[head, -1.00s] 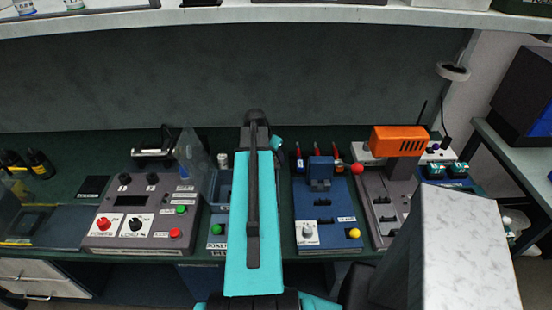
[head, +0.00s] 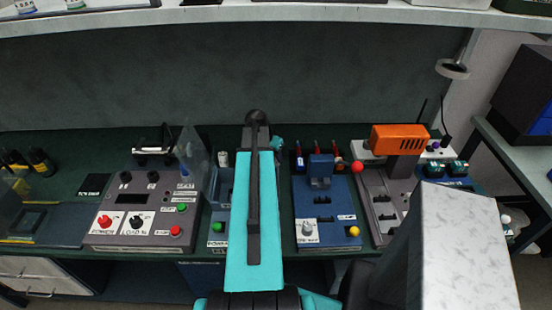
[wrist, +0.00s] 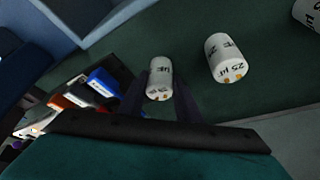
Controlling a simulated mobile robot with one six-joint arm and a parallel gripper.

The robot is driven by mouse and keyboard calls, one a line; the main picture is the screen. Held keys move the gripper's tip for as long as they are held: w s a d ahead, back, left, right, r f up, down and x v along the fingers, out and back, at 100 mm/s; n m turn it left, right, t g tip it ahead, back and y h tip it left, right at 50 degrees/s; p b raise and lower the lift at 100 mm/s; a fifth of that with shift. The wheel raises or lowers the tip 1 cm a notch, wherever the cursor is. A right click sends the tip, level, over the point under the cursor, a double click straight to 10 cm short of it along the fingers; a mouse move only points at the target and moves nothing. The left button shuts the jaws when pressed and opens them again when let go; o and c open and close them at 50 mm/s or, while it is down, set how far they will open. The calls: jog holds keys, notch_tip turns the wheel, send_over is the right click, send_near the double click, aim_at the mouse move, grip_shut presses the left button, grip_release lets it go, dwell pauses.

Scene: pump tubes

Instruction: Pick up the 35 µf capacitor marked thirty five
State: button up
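In the wrist view a small white capacitor (wrist: 159,72) lies between the tips of my gripper's dark fingers (wrist: 163,88). Its label is partly visible, and I cannot read its number. The fingers stand apart on either side of it, with no clear contact. A second white capacitor (wrist: 225,58), marked 25 µF, stands to the right, and a third (wrist: 309,13) is cut off at the upper right corner. In the head view my arm hides the gripper, and one small white cylinder (head: 223,158) shows left of the arm.
Several colored bottles (head: 317,158) stand right of my arm; they show left of the gripper in the wrist view (wrist: 103,81). A grey control panel (head: 145,210) is at left and a blue fixture (head: 322,205) at right. A shelf (head: 270,14) spans the back.

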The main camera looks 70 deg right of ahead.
jog(key=c, duration=0.3)
jog(key=shift+c, duration=0.2)
jog(key=shift+r, duration=0.1)
jog(key=shift+r+b, duration=1.55)
jog(key=shift+r, duration=3.3)
jog(key=shift+r, duration=0.15)
